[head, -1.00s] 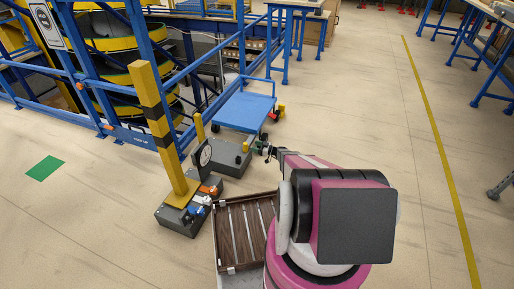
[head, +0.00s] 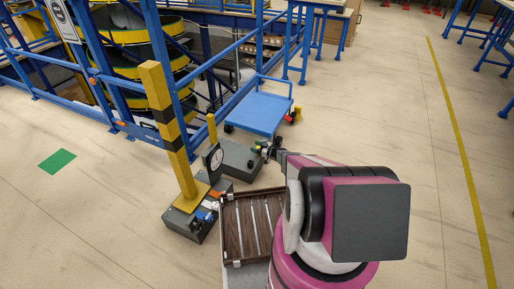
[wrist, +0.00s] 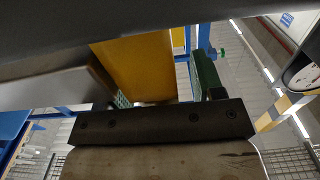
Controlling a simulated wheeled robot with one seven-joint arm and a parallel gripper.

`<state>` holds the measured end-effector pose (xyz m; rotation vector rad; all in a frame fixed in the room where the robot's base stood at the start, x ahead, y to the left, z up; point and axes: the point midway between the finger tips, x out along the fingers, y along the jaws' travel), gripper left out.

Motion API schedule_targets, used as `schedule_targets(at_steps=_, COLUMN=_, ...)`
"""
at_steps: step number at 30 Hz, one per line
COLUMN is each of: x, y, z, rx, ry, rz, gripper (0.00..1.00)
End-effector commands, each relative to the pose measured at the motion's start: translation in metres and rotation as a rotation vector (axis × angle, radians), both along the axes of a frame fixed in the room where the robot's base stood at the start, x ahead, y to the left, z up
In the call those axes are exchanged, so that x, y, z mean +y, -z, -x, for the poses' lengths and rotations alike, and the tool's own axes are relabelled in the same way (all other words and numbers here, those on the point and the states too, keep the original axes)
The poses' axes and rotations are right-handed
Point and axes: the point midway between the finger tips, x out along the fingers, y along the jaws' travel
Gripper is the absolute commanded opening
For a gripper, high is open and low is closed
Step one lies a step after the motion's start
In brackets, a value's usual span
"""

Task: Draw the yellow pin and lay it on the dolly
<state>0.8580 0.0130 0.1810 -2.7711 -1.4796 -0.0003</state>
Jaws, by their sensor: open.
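A grey box (head: 238,161) stands on the floor. A small yellow piece (head: 259,142), possibly the pin, shows at its right end, and a taller yellow post (head: 212,131) rises near its left end. My gripper (head: 266,148) is open, low beside the small yellow piece. In the wrist view a broad yellow surface (wrist: 140,65) lies close, between my grey left finger and green-faced right finger; I cannot tell whether they touch it, or which yellow piece it is. The dolly (head: 258,113) is a blue flat platform with a raised handle, just behind the grey box; its top looks empty.
A brown slatted tray (head: 248,228) sits in front. Blue railing and the spiral conveyor are behind. Floor at right is clear.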

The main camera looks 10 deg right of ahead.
Motion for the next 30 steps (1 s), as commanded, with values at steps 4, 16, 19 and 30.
schedule_targets(at_steps=4, x=0.000, y=0.000, z=0.000, rx=0.000, ry=0.000, rz=0.000, gripper=0.19)
schedule_targets(at_steps=16, x=0.000, y=-0.001, z=0.000, rx=0.000, ry=-0.001, rz=0.000, gripper=0.02)
schedule_targets(at_steps=19, x=0.000, y=-0.004, z=0.000, rx=0.000, ry=-0.001, rz=0.000, gripper=0.02)
schedule_targets(at_steps=30, x=0.000, y=-0.016, z=0.000, rx=0.000, ry=-0.001, rz=0.000, gripper=0.02)
